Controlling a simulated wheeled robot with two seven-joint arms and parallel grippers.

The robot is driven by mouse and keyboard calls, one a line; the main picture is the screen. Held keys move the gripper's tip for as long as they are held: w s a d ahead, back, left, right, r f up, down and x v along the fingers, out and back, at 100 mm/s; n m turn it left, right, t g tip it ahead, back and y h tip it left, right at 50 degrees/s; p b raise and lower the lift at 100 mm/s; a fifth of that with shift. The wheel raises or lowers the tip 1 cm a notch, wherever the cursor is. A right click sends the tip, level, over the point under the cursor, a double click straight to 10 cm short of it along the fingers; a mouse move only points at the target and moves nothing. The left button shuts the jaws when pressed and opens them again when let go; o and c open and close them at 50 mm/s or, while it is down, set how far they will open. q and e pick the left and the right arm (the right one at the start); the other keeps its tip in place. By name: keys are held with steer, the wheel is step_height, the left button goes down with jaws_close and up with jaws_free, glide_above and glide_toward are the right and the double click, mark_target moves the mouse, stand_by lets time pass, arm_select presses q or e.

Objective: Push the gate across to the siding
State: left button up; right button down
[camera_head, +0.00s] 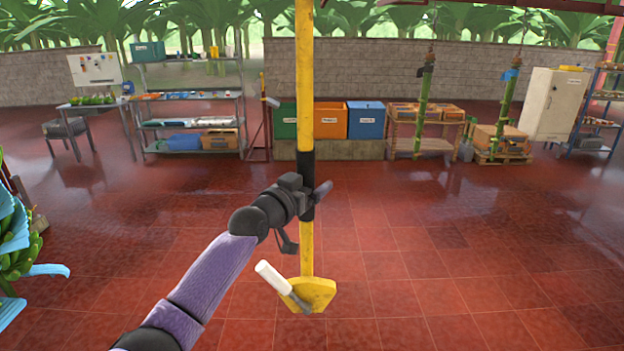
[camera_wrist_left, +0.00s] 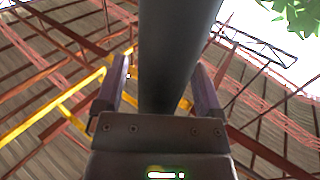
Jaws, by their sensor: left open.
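A yellow upright bar (camera_head: 305,90), which looks like the gate, hangs down the middle of the head view. It has a black sleeve (camera_head: 306,165) at mid-height and a yellow plate (camera_head: 318,291) at its lower end. A white-and-grey handle (camera_head: 276,280) shows at the plate. My left gripper (camera_head: 314,194) is at the black sleeve, its jaws open. In the left wrist view the dark sleeve (camera_wrist_left: 175,45) stands between the two purple fingers, with gaps visible at the sides. I cannot make out which thing is the siding. My right gripper is out of view.
A yellow rail (camera_wrist_left: 52,112) runs under the roof in the left wrist view. Green stems (camera_head: 424,105) hang at the right. Shelves (camera_head: 190,100) and bins (camera_head: 330,121) stand along the back. Banana bunches (camera_head: 15,245) are at the left edge. The red floor is largely clear.

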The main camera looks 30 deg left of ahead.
arm_select(q)
steer(key=shift+w, duration=0.45)
jaws_close()
